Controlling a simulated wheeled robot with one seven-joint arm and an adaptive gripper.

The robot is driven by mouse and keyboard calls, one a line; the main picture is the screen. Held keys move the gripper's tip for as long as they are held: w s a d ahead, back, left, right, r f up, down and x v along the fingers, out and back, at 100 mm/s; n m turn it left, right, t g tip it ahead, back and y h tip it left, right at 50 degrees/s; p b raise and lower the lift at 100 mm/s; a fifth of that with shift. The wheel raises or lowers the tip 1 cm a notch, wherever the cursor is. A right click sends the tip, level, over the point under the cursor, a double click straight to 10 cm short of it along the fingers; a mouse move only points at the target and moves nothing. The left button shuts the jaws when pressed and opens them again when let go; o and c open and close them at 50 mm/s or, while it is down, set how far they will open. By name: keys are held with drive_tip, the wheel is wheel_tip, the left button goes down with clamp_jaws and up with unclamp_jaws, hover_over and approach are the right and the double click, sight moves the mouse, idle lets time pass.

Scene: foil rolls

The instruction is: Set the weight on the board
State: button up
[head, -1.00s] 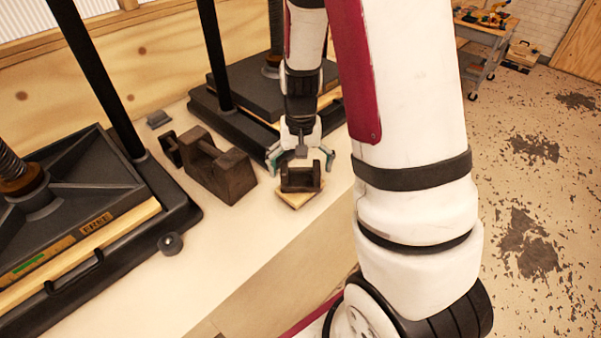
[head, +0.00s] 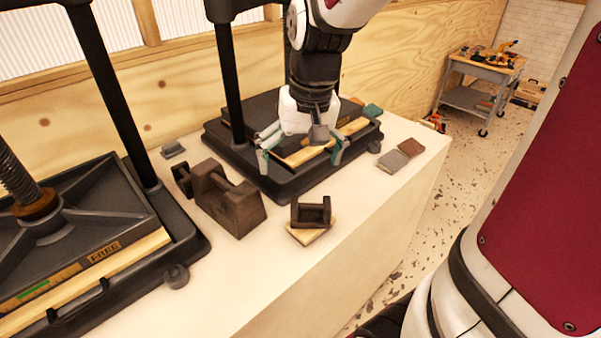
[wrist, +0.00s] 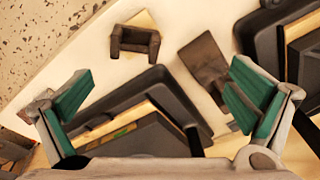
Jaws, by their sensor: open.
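A small dark brown weight (head: 311,212) with a handle bar sits on a small pale wooden board (head: 303,237) near the front edge of the bench. In the wrist view, the weight (wrist: 134,42) covers much of the board (wrist: 145,19). My gripper (head: 300,160) is open and empty, with its green-padded fingers spread. It is behind the weight and above it, over the front of the far press, apart from both weight and board. In the wrist view, my gripper (wrist: 160,75) frames the bench, with the weight beyond the fingertips.
A larger brown weight (head: 238,206) stands left of the board. A black press (head: 280,185) is behind, and another press (head: 90,215) is at left. Small grey and reddish blocks (head: 394,161) lie at right. The bench front right of the board is clear.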

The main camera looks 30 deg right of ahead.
drive_tip(key=s+a+r+n+t, duration=0.1)
drive_tip(key=s+a+r+n, duration=0.1)
drive_tip(key=s, duration=0.4)
drive_tip(key=s+a+r+n+t, duration=0.2)
drive_tip(key=s+a+r, duration=0.2)
drive_tip(key=s+r, duration=0.1)
drive_tip(key=shift+s+a, duration=0.35)
drive_tip(key=shift+s, duration=0.1)
